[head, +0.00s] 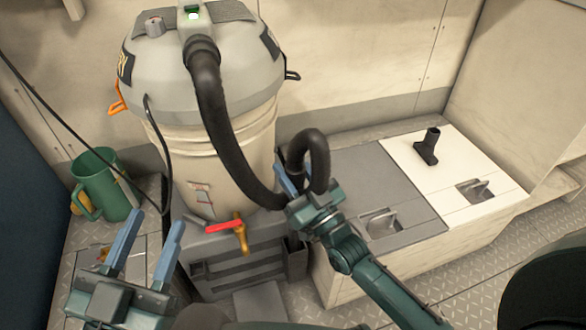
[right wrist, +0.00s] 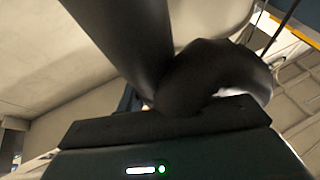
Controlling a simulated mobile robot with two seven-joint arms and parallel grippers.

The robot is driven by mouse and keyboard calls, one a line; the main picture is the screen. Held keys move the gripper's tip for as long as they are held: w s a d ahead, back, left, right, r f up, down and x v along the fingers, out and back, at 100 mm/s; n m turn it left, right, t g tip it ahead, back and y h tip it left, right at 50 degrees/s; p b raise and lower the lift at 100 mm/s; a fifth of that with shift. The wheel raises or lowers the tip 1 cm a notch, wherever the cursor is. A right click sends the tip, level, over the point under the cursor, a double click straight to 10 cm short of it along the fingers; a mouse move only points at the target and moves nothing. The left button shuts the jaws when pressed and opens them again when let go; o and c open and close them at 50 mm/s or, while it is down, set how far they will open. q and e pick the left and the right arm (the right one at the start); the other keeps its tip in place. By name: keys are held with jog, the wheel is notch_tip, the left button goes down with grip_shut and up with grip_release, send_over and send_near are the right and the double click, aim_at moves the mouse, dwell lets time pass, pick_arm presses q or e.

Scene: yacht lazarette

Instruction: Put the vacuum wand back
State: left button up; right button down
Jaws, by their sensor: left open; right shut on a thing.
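The vacuum (head: 205,110) is a large cream and grey drum with a green light on top. Its black hose (head: 225,130) runs down from the lid and loops up to my right gripper (head: 298,188). My right gripper is shut on the vacuum wand at the hose's end, beside the drum; the wand itself is mostly hidden by the gripper. In the right wrist view, the dark curved hose (right wrist: 215,72) rises just beyond the gripper. My left gripper (head: 150,233) is open and empty at lower left, in front of the drum.
A black nozzle (head: 428,147) stands on the white locker lid (head: 470,165). A grey lid (head: 365,180) with a latch lies beside it. A green jug (head: 100,185) stands at left. A red-handled valve (head: 232,228) sits in front of the drum.

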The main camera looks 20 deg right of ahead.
jog(key=shift+f, duration=0.1)
dwell(0.3)
jog(key=c, duration=0.9)
grip_release()
jog(key=shift+o, duration=0.2)
jog(key=shift+f, duration=0.15)
